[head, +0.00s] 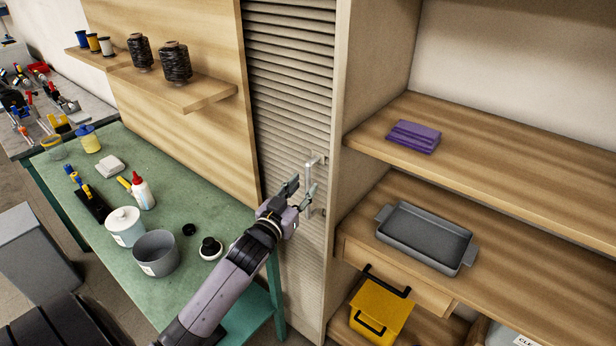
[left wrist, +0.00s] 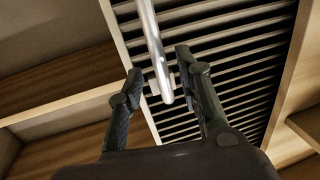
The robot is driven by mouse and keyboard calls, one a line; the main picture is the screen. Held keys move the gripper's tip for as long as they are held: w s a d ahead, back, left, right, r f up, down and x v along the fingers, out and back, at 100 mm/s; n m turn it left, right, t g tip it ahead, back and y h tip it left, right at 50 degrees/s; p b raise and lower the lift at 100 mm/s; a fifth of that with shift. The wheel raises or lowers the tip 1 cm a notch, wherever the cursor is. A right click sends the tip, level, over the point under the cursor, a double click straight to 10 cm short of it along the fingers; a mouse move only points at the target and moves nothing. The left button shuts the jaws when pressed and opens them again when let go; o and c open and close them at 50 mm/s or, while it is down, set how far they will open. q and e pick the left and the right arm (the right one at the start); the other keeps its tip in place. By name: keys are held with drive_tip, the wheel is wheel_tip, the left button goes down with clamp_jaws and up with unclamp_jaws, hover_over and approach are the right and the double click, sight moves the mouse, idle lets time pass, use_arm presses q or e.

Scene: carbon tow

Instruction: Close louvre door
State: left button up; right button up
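The louvre door (head: 290,75) is a tall, narrow slatted panel between the wooden back panel and the open shelf unit. Its right edge lies close along the cabinet's side wall; I cannot tell whether a small gap is left. A pale metal bar handle (head: 309,190) stands on its right side. My left gripper (head: 302,193) is at the handle with its fingers apart. In the left wrist view the handle bar (left wrist: 152,45) runs between the two open fingers (left wrist: 160,70), with space visible on either side. The slats (left wrist: 235,60) show behind. My right gripper is out of view.
A green workbench (head: 170,180) with jars, bottles and a grey pot (head: 156,253) stands left of the door. Shelves on the right hold a purple folded cloth (head: 413,136), a grey tray (head: 383,222) and a yellow bin (head: 380,315). A spool shelf (head: 205,92) juts out upper left.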

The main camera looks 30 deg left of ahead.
sight(307, 183)
use_arm(q)
drive_tip(key=shift+w+a, duration=0.2)
drive_tip(key=shift+w, duration=1.65)
drive_tip(key=shift+c, duration=0.3)
clamp_jaws()
